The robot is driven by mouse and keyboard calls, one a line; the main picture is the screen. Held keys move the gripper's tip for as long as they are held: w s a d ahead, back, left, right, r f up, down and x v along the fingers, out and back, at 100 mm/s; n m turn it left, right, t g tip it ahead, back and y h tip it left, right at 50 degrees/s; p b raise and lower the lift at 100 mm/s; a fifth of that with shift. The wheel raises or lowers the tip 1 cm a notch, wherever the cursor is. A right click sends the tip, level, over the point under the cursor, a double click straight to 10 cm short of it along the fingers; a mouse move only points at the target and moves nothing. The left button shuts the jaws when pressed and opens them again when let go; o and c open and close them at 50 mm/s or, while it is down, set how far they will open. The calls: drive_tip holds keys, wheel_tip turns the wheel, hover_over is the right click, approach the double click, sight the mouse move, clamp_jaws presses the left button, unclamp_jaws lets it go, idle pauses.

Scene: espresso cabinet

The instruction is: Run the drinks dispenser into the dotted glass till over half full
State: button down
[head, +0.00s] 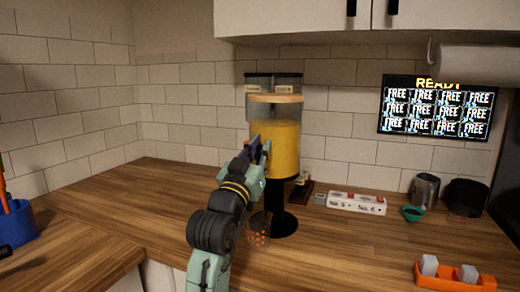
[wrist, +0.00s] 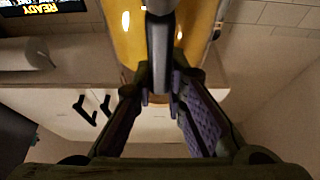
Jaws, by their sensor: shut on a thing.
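The drinks dispenser (head: 280,145) is a clear tank of yellow drink on a black stand, with a wooden lid ring. The yellow tank also fills the top of the wrist view (wrist: 133,45). My gripper (head: 259,152) is raised to the front of the tank. In the wrist view my gripper (wrist: 160,95) is shut on the grey tap lever (wrist: 160,50), which stands between its fingers. The dotted glass (head: 259,238), clear with orange dots, stands on the counter by the stand's foot, partly beside my arm. Its fill level is too small to tell.
Behind the dispenser stand two dark-lidded canisters (head: 260,83). To the right are a white numbered box (head: 356,203), a metal jug (head: 425,190), a teal bowl (head: 412,214) and an orange holder (head: 455,280). A blue pot (head: 18,222) is at left. The counter (head: 150,205) left of my arm is clear.

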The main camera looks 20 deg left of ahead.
drive_tip(key=shift+f, duration=0.1)
idle(0.4)
drive_tip(key=f+t+b, duration=0.1)
drive_tip(key=b, duration=0.3)
drive_tip(key=shift+s, duration=0.3)
drive_tip(key=s+t+b, duration=0.1)
drive_tip(key=t+b, duration=0.1)
drive_tip(key=b, duration=0.2)
drive_tip(key=shift+s+r+t+b, duration=0.25)
drive_tip(key=shift+t+b, duration=0.25)
drive_tip(key=shift+b, duration=0.65)
drive_tip(key=shift+r, duration=0.1)
drive_tip(key=c, duration=1.6)
unclamp_jaws()
